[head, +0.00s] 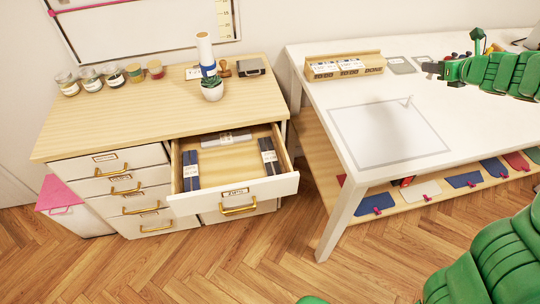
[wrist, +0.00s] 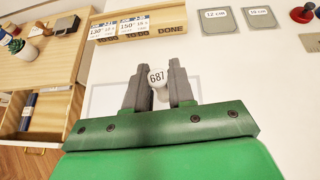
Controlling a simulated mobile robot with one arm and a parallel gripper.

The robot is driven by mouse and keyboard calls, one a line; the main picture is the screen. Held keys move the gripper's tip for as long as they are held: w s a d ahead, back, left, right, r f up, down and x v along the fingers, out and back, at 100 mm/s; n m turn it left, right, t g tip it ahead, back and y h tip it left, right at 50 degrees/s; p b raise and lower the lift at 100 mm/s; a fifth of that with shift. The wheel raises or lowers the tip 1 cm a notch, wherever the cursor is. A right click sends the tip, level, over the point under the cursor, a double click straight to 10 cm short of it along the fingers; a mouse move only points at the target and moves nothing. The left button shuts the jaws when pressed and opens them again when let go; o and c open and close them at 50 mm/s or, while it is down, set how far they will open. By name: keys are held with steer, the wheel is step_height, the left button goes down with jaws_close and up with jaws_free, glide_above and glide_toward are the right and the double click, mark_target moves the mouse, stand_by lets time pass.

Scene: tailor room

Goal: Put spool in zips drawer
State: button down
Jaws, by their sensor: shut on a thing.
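My gripper (head: 434,70) is above the white table at the right in the head view. In the wrist view my gripper (wrist: 157,92) is shut on a small white spool (wrist: 157,76) marked 687. I cannot make out the spool clearly in the head view. An open drawer (head: 234,190), the upper right one of the wooden-topped cabinet, holds dark blue bundles at its left and right and a grey bundle at the back. Its middle is bare. Its front label is too small to read. My gripper is well to the right of this drawer.
The cabinet top (head: 130,118) bears several jars, a potted plant (head: 212,88) and a white roll. The white table (head: 300,72) holds a wooden divided box (head: 345,66) marked DONE and grey cards (head: 400,65). Floor shows between cabinet and table.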

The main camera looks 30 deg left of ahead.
steer(key=s+a+n+g+y, duration=0.1)
steer(key=s+a+n+g, duration=0.15)
steer(key=s+a, duration=0.85)
steer(key=s+a+n+g+y, duration=0.25)
steer(key=s+a, duration=0.45)
steer(key=a, duration=0.8)
steer(key=s+a+n+g, duration=0.3)
steer(key=s+a, duration=0.4)
steer(key=s, duration=0.6)
steer(key=s+a+n+g, duration=0.3)
steer(key=s+a, duration=0.5)
steer(key=s, duration=0.6)
glide_above(224, 160)
steer(key=d, duration=0.2)
steer(key=shift+h, duration=0.35)
steer(key=f, duration=2.9)
steer(key=shift+s+a+f, duration=0.2)
steer(key=shift+s, duration=0.2)
steer(key=shift+w+a+f, duration=0.25)
steer(key=shift+a+f, duration=0.15)
steer(key=shift+f, duration=0.2)
steer(key=shift+w+a+f, duration=0.25)
steer(key=shift+a+f, duration=0.15)
steer(key=shift+f, duration=1.55)
